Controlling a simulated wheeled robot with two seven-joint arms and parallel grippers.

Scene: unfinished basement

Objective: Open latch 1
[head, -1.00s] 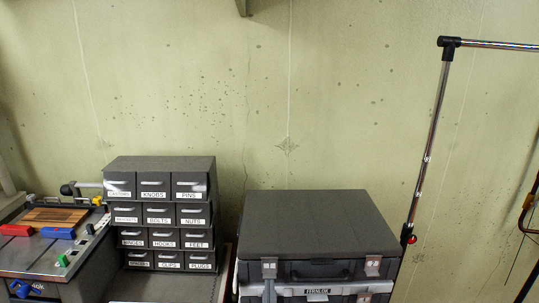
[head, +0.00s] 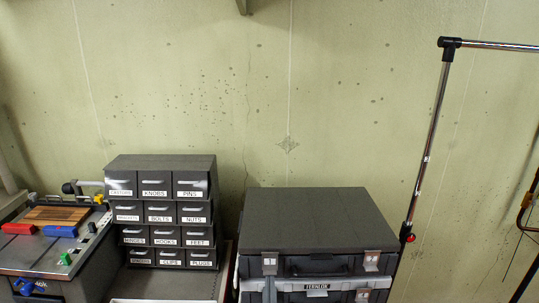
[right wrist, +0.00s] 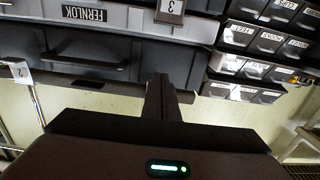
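A dark case (head: 316,220) with a flat lid stands at the bottom centre-right of the head view. Its front has a left latch (head: 270,264), a right latch (head: 371,261) and a handle between them. The tag on the left latch is too small to read. In the right wrist view, the right latch with tag 2 (right wrist: 20,72) is at the left, beside the case handle (right wrist: 85,62). My right gripper (right wrist: 163,82) is in front of the case, fingers together, nothing visibly held. What lies directly behind its fingers is hidden. My left gripper is in neither view.
A grey FERNLOK box (head: 318,286) sits under the case; a tag 3 (right wrist: 172,8) shows on it. A labelled drawer cabinet (head: 160,165) and a workbench (head: 50,255) stand left. A chrome pole (head: 425,150) rises close to the right.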

